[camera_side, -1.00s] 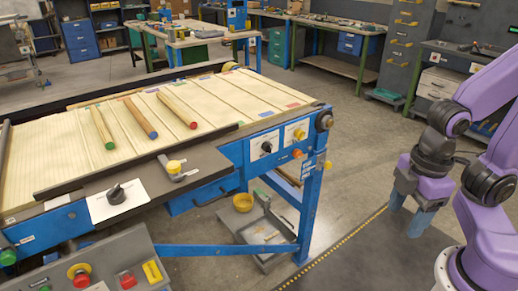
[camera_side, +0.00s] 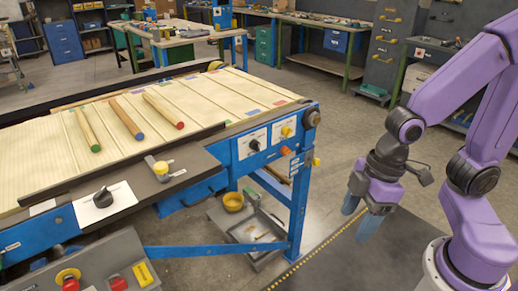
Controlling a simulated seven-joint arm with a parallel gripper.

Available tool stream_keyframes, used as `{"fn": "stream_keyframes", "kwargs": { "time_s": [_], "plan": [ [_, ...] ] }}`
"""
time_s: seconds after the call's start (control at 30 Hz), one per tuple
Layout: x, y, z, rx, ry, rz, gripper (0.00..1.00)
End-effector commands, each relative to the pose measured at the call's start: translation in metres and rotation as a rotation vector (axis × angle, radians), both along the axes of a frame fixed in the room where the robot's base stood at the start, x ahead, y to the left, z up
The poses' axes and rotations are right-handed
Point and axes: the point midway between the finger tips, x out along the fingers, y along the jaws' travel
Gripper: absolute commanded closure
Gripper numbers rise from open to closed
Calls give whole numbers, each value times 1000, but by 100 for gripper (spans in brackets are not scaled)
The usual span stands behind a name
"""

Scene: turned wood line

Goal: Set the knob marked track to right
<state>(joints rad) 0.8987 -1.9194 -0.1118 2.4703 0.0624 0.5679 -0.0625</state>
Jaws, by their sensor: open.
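Several knobs sit on the blue-framed table, and their small labels are too small to read, so I cannot tell which is marked track. A black knob (camera_side: 103,197) stands on a white plate at the table's near left. Another black knob (camera_side: 254,145) is on a white plate on the right end panel. A yellow knob (camera_side: 286,131) is on the plate beside it. A yellow-topped fitting (camera_side: 160,167) sits on the dark front ledge. My gripper (camera_side: 361,214) is open and empty, pointing down, right of the table and apart from every knob.
Three wooden rods (camera_side: 127,120) with coloured ends lie on the slatted tabletop (camera_side: 230,98). An orange knob (camera_side: 286,151) sticks out below the right panel. A control box (camera_side: 95,270) with red and yellow buttons fills the near left.

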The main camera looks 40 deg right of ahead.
Motion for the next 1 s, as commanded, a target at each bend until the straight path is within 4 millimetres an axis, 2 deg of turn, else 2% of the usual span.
{"fn": "stream_keyframes", "kwargs": {
  "time_s": [0.1,0.2,0.33,0.47,0.67,0.8,1.0],
  "plan": [
    [34,25,-19,91,-58,-56,37],
    [64,41,-32,165,-126,-105,37],
    [106,53,-49,246,-232,-173,37],
    [148,53,-65,305,-358,-241,37],
    [207,34,-88,350,-583,-336,37],
    [240,8,-102,346,-758,-391,37],
    [270,-42,-116,292,-1024,-439,37]
  ]
}}
